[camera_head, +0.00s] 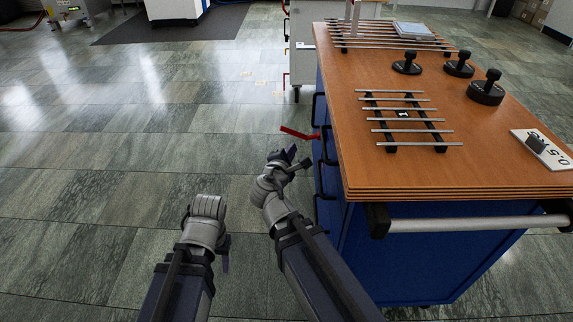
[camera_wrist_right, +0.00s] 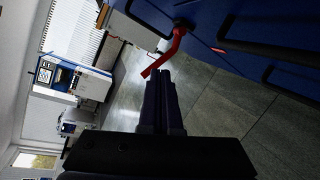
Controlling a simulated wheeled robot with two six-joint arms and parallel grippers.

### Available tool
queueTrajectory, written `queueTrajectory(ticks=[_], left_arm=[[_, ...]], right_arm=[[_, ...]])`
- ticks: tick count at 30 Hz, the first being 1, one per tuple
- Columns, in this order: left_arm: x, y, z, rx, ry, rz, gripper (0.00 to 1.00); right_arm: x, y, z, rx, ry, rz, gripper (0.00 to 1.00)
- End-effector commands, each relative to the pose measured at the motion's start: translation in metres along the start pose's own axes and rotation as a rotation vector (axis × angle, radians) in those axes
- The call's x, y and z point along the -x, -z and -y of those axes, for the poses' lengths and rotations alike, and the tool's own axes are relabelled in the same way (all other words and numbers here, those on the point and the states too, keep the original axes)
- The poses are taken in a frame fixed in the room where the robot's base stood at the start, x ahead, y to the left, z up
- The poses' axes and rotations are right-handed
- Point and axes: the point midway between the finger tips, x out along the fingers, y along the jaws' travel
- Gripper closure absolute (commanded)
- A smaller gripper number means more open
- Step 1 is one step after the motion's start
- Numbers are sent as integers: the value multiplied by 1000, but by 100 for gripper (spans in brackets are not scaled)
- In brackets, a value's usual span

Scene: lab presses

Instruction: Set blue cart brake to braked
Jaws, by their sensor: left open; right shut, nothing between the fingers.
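The blue cart (camera_head: 430,255) with a wooden top stands at the right in the head view. Its red brake lever (camera_head: 299,133) sticks out to the left from the cart's left side. It also shows in the right wrist view as a bent red lever (camera_wrist_right: 165,54) just beyond the fingertips. My right gripper (camera_head: 290,155) is shut and empty, beside the cart's left side and just in front of the lever. Its closed fingers (camera_wrist_right: 161,75) point at the lever; I cannot tell if they touch it. My left gripper (camera_head: 224,262) hangs further left over the floor, its fingers mostly hidden.
Black drawer handles (camera_head: 322,170) jut from the cart's left side near my right gripper. A grey bar handle (camera_head: 470,224) spans the front. Weights (camera_head: 486,90) and a metal rack (camera_head: 407,115) sit on top. The tiled floor to the left is clear.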

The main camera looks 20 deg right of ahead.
Motion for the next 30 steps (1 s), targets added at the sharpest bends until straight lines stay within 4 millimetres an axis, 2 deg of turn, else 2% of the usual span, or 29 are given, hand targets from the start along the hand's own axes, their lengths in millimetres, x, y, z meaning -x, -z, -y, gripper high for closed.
queueTrajectory(ticks=[1, 6, 12, 15, 19, 30], left_arm=[[-38, 2, -4, 0, 0, 0, 50], [-96, 5, -9, 0, 1, -1, 50], [-148, 8, -14, 0, 1, -2, 50], [-164, 9, -16, 0, 1, -3, 50], [-176, 10, -17, 0, 1, -3, 50], [-177, 10, -17, 0, 1, -3, 50]], right_arm=[[-11, 15, 24, 58, -42, 3, 100], [-28, 40, 45, 275, -182, 11, 100], [-39, 66, 66, 498, -307, 24, 100], [-42, 76, 73, 578, -349, 29, 100], [-44, 83, 77, 643, -381, 32, 100], [-43, 84, 76, 673, -395, 35, 100]])
